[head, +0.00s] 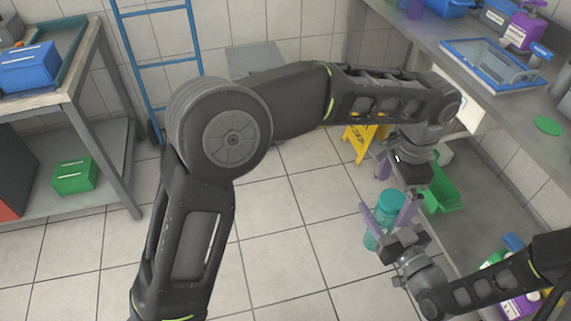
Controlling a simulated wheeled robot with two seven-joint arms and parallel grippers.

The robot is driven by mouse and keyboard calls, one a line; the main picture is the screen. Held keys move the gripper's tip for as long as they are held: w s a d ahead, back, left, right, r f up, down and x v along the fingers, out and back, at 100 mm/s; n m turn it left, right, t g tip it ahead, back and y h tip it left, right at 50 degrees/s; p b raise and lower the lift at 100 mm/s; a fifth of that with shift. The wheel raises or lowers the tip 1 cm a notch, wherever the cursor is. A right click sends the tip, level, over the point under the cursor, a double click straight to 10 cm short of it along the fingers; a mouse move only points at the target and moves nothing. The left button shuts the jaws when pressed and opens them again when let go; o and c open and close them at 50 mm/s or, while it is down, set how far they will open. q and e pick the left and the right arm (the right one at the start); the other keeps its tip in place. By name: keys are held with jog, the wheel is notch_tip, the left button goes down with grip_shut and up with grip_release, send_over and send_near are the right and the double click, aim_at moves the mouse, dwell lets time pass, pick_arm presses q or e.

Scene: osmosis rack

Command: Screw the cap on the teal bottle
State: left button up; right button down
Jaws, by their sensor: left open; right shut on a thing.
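The teal bottle (373,240) is in the head view, right of centre. It is held above the floor below the counter's edge. Its top (390,198) is a solid teal, rounded piece; I cannot tell whether this is the cap or how it sits on the bottle. My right gripper (383,220) comes in from the lower right and is shut on the bottle, with lilac fingers on its sides. My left gripper (394,185) hangs just above the bottle's top, pointing down, open. Its fingers are partly hidden by its own wrist.
A counter (500,100) at the right carries a blue-rimmed tray (493,66), a purple bottle (524,28) and a flat green disc (548,125). A green bin (443,190) stands below, near a yellow floor sign (360,142). A shelf unit (95,90) stands left. The middle floor is clear.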

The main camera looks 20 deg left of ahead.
pick_arm(q)
jog(key=n, duration=0.3)
jog(key=shift+d, duration=0.1)
jog(key=shift+r+n, duration=0.35)
jog(key=shift+n, duration=0.55)
notch_tip(320, 180, up, 6)
jog(key=shift+f, duration=0.15)
jog(key=w+a+f+n, duration=0.2)
jog(key=a+f+n, duration=0.2)
jog(key=a, duration=0.9)
jog(key=w+a+f+n, duration=0.2)
jog(key=a+f+n, duration=0.2)
jog(key=a+f, duration=0.4)
jog(key=a, duration=0.5)
jog(key=shift+w+f, duration=0.2)
jog(key=shift+w, duration=0.1)
jog(key=shift+d, duration=0.1)
